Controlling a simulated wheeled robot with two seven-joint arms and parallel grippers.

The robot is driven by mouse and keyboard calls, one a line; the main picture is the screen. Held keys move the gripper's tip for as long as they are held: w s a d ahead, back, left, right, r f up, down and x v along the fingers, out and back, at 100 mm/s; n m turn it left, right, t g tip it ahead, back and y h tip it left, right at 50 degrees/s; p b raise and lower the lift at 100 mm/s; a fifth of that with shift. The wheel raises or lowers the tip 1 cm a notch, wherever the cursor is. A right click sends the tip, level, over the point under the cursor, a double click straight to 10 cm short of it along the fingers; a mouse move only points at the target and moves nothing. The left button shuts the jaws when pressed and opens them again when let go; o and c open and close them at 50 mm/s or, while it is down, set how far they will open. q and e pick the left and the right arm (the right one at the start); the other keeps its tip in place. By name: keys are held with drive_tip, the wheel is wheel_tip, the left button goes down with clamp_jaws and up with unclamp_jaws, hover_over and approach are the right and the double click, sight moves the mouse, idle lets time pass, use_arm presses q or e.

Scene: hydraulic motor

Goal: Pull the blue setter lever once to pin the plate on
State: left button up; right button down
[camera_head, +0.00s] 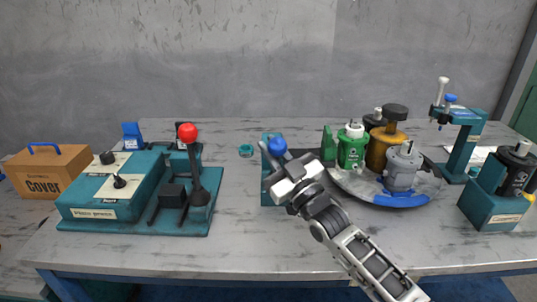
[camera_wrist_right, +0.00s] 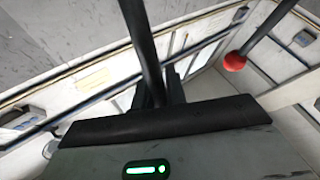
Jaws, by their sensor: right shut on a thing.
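The blue setter lever shows as a blue ball knob (camera_head: 277,146) on a small teal stand (camera_head: 266,180) at the middle of the table. My right gripper (camera_head: 284,168) is at the lever just below the knob and is shut on it. My gripper and wrist hide most of the lever's shaft and part of the stand. In the right wrist view, a dark rod (camera_wrist_right: 143,45) runs up from the gripper; the blue knob is not visible there. I cannot make out the plate and its pin. My left gripper is not in view.
Left of the lever stands the teal plate press (camera_head: 95,212) with a red-knobbed lever (camera_head: 188,133). An orange Cover box (camera_head: 45,175) is at the far left. Right of my arm, a curved tray (camera_head: 400,200) holds several motors. A teal stand (camera_head: 463,145) is farther right.

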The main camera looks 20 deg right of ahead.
use_arm(q)
drive_tip(key=b, duration=0.1)
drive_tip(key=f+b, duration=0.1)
drive_tip(key=b, duration=0.1)
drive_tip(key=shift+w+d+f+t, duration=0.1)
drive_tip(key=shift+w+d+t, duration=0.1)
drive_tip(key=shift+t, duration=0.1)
use_arm(e)
drive_tip(key=s+n+y, duration=0.1)
drive_tip(key=s+f+n+y, duration=0.1)
drive_tip(key=shift+a+f+n+t, duration=0.25)
drive_tip(key=shift+a+n+t, duration=0.05)
drive_tip(key=shift+t, duration=0.1)
use_arm(q)
drive_tip(key=shift+b, duration=0.3)
use_arm(e)
drive_tip(key=shift+s, duration=0.1)
drive_tip(key=c, duration=1.4)
unclamp_jaws()
drive_tip(key=shift+c, duration=0.2)
